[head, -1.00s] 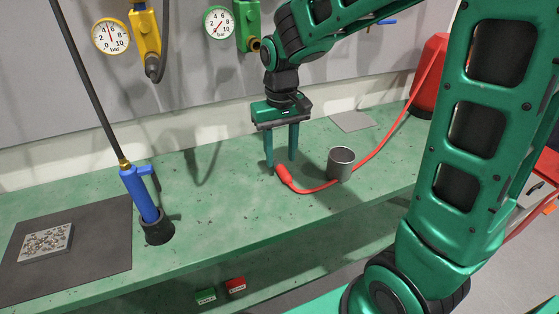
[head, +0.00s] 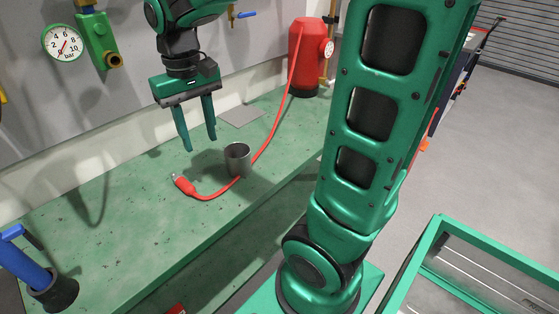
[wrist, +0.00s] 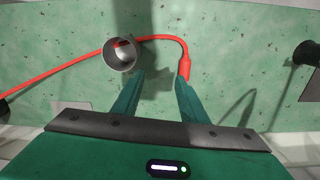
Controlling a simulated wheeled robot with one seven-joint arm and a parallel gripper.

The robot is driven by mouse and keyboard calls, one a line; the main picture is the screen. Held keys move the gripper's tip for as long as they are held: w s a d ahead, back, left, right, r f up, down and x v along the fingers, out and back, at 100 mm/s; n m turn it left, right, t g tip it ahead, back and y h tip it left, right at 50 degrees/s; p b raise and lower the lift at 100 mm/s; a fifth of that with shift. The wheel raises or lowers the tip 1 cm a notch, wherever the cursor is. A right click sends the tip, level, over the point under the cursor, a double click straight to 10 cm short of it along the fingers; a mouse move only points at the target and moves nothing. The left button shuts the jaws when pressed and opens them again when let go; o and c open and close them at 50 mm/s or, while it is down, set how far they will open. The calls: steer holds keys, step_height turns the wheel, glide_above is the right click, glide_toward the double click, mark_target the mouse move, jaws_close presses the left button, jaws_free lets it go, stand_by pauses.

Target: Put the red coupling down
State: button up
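The red coupling (head: 184,185) lies on the green bench top (head: 120,215), at the end of a red hose (head: 264,143). My gripper (head: 199,143) is open and empty, above the bench and behind the coupling in the head view. In the wrist view the coupling (wrist: 185,68) shows just beyond the tip of the right finger of my gripper (wrist: 160,80). A grey metal cup (head: 238,160) stands on the bench right of the coupling, and it also shows in the wrist view (wrist: 121,57). The hose passes close by the cup.
A red tank (head: 306,62) with a gauge stands at the bench's far end, where the hose leads. A blue tool in a dark holder (head: 54,291) is at the lower left. A grey plate (head: 241,116) lies near the wall.

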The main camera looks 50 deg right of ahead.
steer(key=s+d+f+m, duration=0.2)
steer(key=s+d, duration=0.3)
steer(key=s, duration=0.4)
steer(key=s+d+f+m, duration=0.3)
steer(key=s+d, duration=0.3)
steer(key=s, duration=0.4)
steer(key=shift+s+d+f, duration=0.15)
steer(key=shift+d+f, duration=0.1)
steer(key=shift+f, duration=0.15)
steer(key=shift+o, duration=0.5)
